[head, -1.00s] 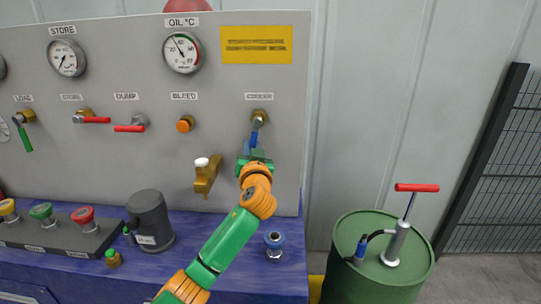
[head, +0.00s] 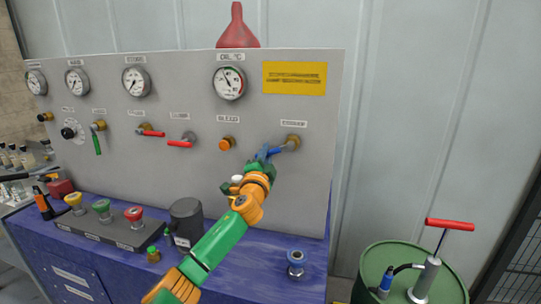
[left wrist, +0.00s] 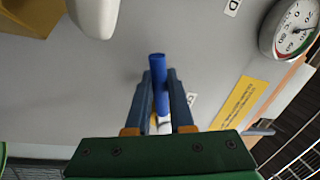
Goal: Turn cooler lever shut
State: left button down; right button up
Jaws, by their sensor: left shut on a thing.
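The cooler lever has a blue handle (head: 276,151) on a brass valve (head: 293,140), below the "COOLER" label at the right of the grey panel (head: 310,190). The handle points left and slightly down from the valve, close to level. My left gripper (head: 264,156) is shut on the handle near its free end. In the left wrist view the blue handle (left wrist: 158,70) sits between the two fingers (left wrist: 160,98), its end sticking out past them. My right gripper is in neither view.
A brass tap with a white knob (head: 237,179) is close below left of my gripper. An orange bleed knob (head: 227,144) and red levers (head: 180,144) are further left. A grey jug (head: 187,222) and blue-topped fitting (head: 296,262) stand on the blue bench. A green drum (head: 375,262) is at right.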

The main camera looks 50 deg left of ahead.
pick_arm(q)
jog(key=m, duration=0.1)
jog(key=r+m+p, duration=0.1)
jog(key=r+m, duration=0.1)
jog(key=shift+s+a+r+t+h+p, duration=0.15)
jog(key=shift+a+t+h+p, duration=0.1)
jog(key=shift+t+h+p, duration=0.15)
jog(key=shift+r+m+p, duration=0.3)
jog(key=shift+m+p, duration=0.1)
jog(key=shift+m, duration=0.7)
jog(key=shift+r, duration=0.15)
jog(key=c, duration=0.8)
grip_release()
jog(key=shift+h, duration=0.3)
jog(key=shift+f, duration=0.2)
